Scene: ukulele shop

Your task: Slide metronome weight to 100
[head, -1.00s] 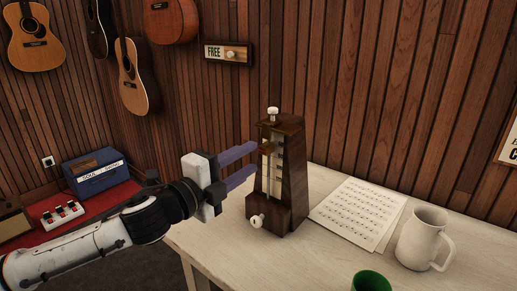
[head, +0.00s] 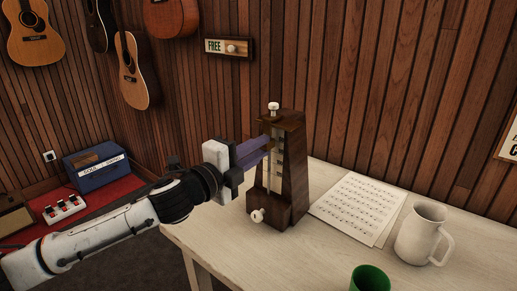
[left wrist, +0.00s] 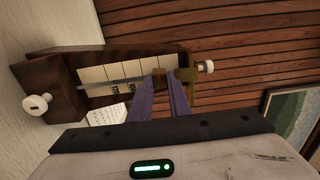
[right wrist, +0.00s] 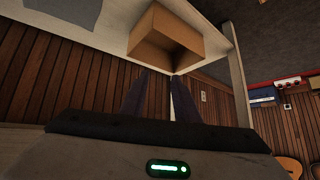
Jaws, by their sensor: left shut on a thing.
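The dark wooden metronome (head: 292,180) stands upright on the pale table. Its pale scale plate and thin rod face my left arm; they also show in the left wrist view, where the metronome (left wrist: 65,85) lies sideways. My left gripper (head: 268,146) reaches in from the left at the upper part of the rod. In the left wrist view its purple fingers are shut on the small brass weight (left wrist: 159,76), partly hidden between the tips. The scale numbers are too small to read surely. My right gripper (right wrist: 158,78) is open and empty, away from the metronome.
Sheet music (head: 356,207) lies right of the metronome. A white mug (head: 422,235) and a green cup (head: 371,279) stand further right and in front. A cardboard box (right wrist: 165,40) shows in the right wrist view.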

